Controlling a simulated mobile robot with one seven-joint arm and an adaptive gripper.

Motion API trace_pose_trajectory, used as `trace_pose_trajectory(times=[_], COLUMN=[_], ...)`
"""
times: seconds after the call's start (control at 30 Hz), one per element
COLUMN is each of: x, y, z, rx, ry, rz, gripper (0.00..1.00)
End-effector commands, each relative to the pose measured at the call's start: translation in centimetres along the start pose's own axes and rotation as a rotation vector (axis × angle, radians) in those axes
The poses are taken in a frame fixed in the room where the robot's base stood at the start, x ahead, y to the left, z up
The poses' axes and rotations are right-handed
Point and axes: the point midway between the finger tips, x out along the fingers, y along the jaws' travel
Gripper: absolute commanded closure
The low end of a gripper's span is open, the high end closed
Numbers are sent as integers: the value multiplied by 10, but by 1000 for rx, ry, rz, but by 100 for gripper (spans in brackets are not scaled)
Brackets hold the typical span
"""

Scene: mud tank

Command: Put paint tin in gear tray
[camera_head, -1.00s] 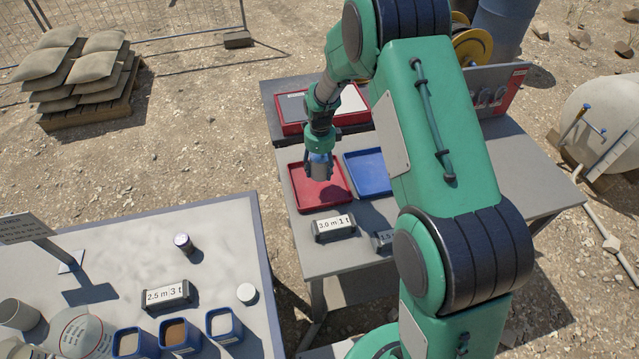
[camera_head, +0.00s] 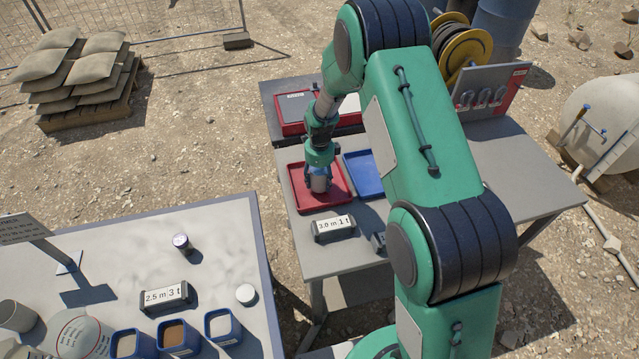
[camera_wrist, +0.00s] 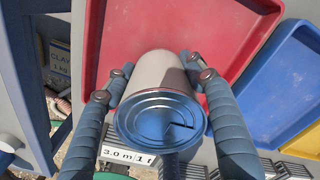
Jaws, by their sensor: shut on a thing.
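My gripper (camera_head: 320,177) is shut on the paint tin (camera_head: 319,184), a plain grey can. In the wrist view the tin (camera_wrist: 160,113) shows its round, bluish, shiny lid end towards the camera, with the fingers (camera_wrist: 163,80) on both sides of it. The tin is over the red tray (camera_head: 336,199), which is shallow, square and empty apart from it. I cannot tell whether the tin touches the tray floor. A blue tray (camera_head: 363,174) lies just right of the red one. I see no label naming either as the gear tray.
A block marked 3.0 m 1 t (camera_head: 334,228) stands in front of the red tray. A red case (camera_head: 293,127) lies behind it. A second table (camera_head: 215,225) at left holds a small can (camera_head: 182,244) and several tubs. Free table surface lies at right.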

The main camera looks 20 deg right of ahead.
Motion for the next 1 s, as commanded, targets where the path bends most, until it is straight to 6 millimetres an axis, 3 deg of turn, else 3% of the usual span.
trace_pose_trajectory(times=[0.13,0.6,0.63,0.7,1.0], x=[12,16,17,16,16], y=[0,-1,0,0,0], z=[0,0,0,0,0], rx=[0,0,0,0,0], ry=[0,-1,0,0,0], rz=[0,-1,0,0,0], gripper=[92,92,43,29,26])
